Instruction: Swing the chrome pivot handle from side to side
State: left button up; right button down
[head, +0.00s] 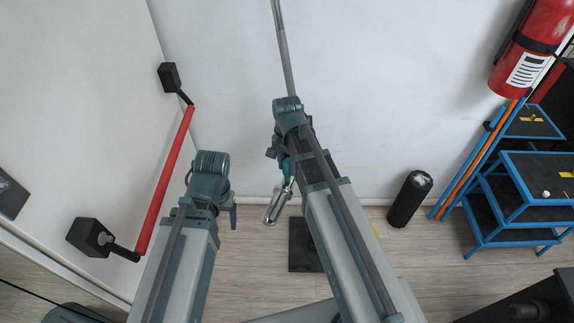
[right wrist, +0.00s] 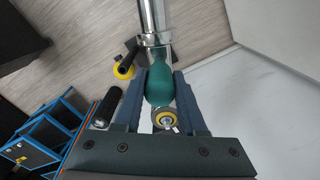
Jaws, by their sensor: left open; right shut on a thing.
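The chrome pivot handle (head: 278,206) shows in the head view as a shiny metal tube with a teal grip, just left of my right forearm. My right gripper (head: 285,165) is at the teal grip, partly hidden by its own wrist. In the right wrist view, the teal grip (right wrist: 158,86) lies between the two fingers of my right gripper (right wrist: 160,82), which is shut on it. The chrome tube runs from the grip to the top edge of that view. My left gripper (head: 232,214) is open and apart from the handle, with its fingers mostly hidden.
A red bar (head: 166,180) on black mounts is on the left wall. A thin grey rod (head: 283,50) rises before the back wall. A black cylinder (head: 409,199), a blue-framed rack (head: 520,190) and a red extinguisher (head: 536,45) are at right. A black plate (head: 303,245) lies on the floor.

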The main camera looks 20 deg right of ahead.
jog(key=shift+s+d+n, duration=0.55)
jog(key=shift+d+n, duration=0.25)
jog(key=shift+n, duration=0.2)
jog(key=shift+s+d+n, duration=0.15)
jog(key=shift+d+n, duration=0.7)
jog(key=shift+d, duration=0.05)
jog(key=shift+s+d+n, duration=0.2)
jog(key=shift+d+n, duration=0.7)
jog(key=shift+d, duration=0.05)
jog(key=shift+s+d+n, duration=0.15)
jog(key=shift+d+n, duration=0.7)
jog(key=shift+d, duration=0.25)
jog(key=shift+c, duration=2.4)
grip_release()
jog(key=shift+r, duration=0.1)
